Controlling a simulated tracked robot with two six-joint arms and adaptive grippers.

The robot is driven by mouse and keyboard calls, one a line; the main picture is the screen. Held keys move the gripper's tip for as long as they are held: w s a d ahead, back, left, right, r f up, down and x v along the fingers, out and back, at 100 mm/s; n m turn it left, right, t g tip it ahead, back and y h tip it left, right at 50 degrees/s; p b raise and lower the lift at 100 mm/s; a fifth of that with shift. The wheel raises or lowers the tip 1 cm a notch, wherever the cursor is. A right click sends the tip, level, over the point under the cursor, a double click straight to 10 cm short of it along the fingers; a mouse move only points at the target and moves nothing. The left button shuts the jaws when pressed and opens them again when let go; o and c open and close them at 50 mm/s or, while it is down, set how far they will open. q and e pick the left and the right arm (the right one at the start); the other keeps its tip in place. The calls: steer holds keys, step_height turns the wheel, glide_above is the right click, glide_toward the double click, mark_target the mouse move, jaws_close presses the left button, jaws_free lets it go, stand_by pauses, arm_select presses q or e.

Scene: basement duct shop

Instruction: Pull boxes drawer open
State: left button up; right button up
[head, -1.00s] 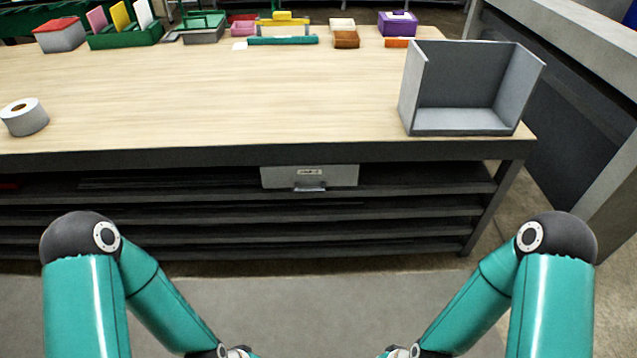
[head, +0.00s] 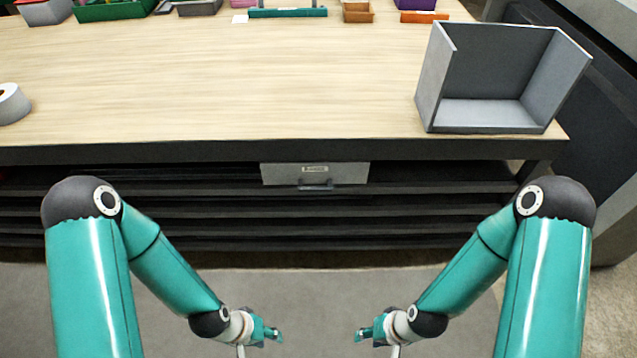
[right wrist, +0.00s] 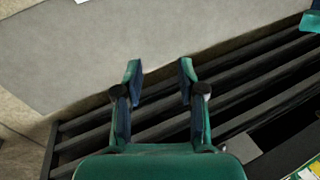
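The drawer (head: 345,174) is a light grey front with a small label and a handle (head: 316,185), set under the table top near the middle of the head view. It looks shut. I cannot read the label. My left gripper (head: 274,335) is low in the head view, in front of and below the drawer, apart from it; its fingers are too small to judge. My right gripper (head: 364,335) is opposite it, also apart from the drawer. In the right wrist view my right gripper (right wrist: 159,75) has its fingers spread with nothing between them.
The wooden table top (head: 240,80) has a grey open-fronted box (head: 490,112) at its right and a white roll (head: 12,104) at its left edge. Several bins and small items line the back. Dark shelves (head: 420,208) run below. The grey floor (head: 300,275) in front is clear.

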steer(key=shift+w+a, duration=0.15)
steer(key=shift+w, duration=0.1)
steer(key=m+t+y+b, duration=0.3)
steer(key=m+t+b, duration=1.05)
steer(key=b, duration=1.55)
glide_toward(316, 191)
steer(key=w+a, duration=0.1)
steer(key=w, duration=0.2)
steer(key=w+a+f+n+t+b, duration=0.1)
steer(key=w+a, duration=0.1)
steer(key=w, duration=0.1)
steer(key=w+a+f+n+t+b, duration=0.1)
steer(key=w, duration=0.2)
steer(key=shift+w+a+f+t, duration=0.15)
steer(key=shift+w+a+t, duration=0.1)
steer(key=shift+a, duration=0.1)
